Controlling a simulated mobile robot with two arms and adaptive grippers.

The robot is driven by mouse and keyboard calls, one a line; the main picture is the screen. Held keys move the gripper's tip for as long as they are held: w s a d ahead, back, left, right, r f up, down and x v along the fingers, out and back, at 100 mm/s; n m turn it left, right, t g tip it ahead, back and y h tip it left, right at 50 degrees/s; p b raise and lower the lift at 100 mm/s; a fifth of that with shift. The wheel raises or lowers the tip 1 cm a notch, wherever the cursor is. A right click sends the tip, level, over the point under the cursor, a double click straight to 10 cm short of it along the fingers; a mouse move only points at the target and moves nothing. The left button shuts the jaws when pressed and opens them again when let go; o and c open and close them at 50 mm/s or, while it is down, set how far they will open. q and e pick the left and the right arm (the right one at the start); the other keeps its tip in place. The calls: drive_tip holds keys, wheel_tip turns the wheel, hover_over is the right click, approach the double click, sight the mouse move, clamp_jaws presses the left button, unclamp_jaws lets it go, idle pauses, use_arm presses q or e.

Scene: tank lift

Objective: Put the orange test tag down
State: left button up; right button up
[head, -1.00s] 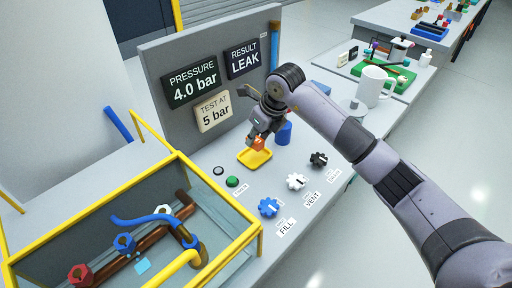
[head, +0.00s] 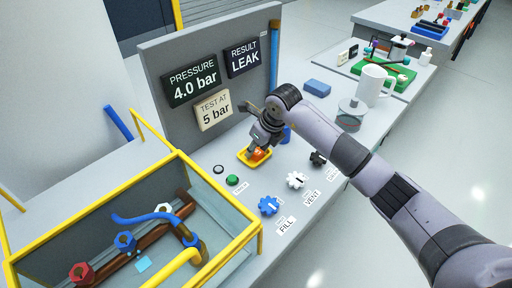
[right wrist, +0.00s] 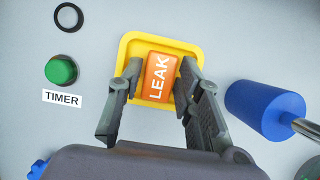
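The orange test tag (right wrist: 159,77), lettered LEAK, is inside the yellow tray (right wrist: 196,46) on the bench. It also shows in the head view (head: 258,154), partly hidden by my gripper. My right gripper (right wrist: 160,80) points down over the tray, one finger on each side of the tag. The fingers sit close against the tag's sides, and any gap is very narrow. Whether the tag rests fully on the tray floor is hard to see. My left gripper is not in view.
A green timer button (right wrist: 61,69) and a black ring (right wrist: 68,17) lie left of the tray. Blue, white and black knobs line the bench front. A yellow-framed tank (head: 150,215) is at the lower left.

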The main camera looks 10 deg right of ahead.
drive_tip(key=shift+r, duration=0.2)
drive_tip(key=shift+s+d+r, duration=0.1)
drive_tip(key=shift+r, duration=0.2)
drive_tip(key=v, duration=1.1)
drive_tip(key=shift+b, duration=0.35)
drive_tip(key=shift+s, duration=0.15)
